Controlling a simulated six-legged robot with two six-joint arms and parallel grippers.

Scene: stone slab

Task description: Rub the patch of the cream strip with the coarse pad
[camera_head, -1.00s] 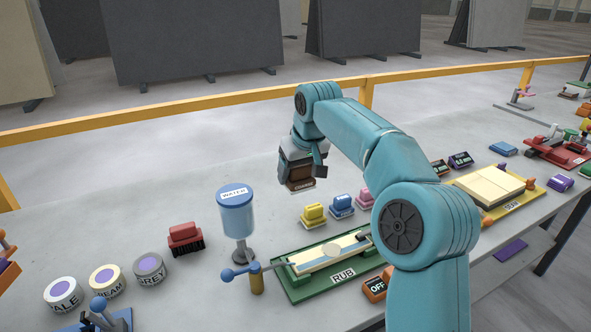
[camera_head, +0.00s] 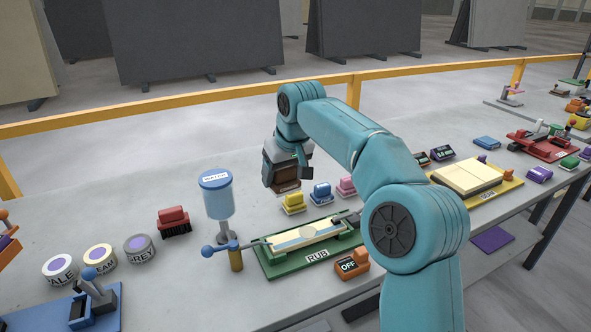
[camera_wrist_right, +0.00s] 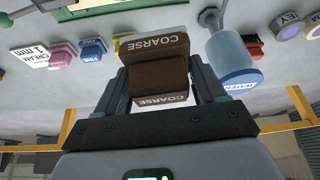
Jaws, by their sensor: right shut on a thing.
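My right gripper (camera_head: 288,178) is shut on the brown coarse pad (camera_head: 285,186) and holds it above the slab, behind the green rub fixture. In the right wrist view the pad (camera_wrist_right: 158,72) sits between both fingers, with COARSE labels showing. The cream strip (camera_head: 290,239) lies in the green fixture (camera_head: 322,255) marked RUB, with a paler round patch (camera_head: 308,231) near its middle. The pad is apart from the strip. My left gripper is not in view.
A blue water bottle (camera_head: 218,200) stands left of the fixture. Yellow (camera_head: 293,203), blue (camera_head: 320,193) and pink (camera_head: 346,186) pads sit behind it. An orange OFF box (camera_head: 352,264) is at its front right. A red brush (camera_head: 173,220) stands further left.

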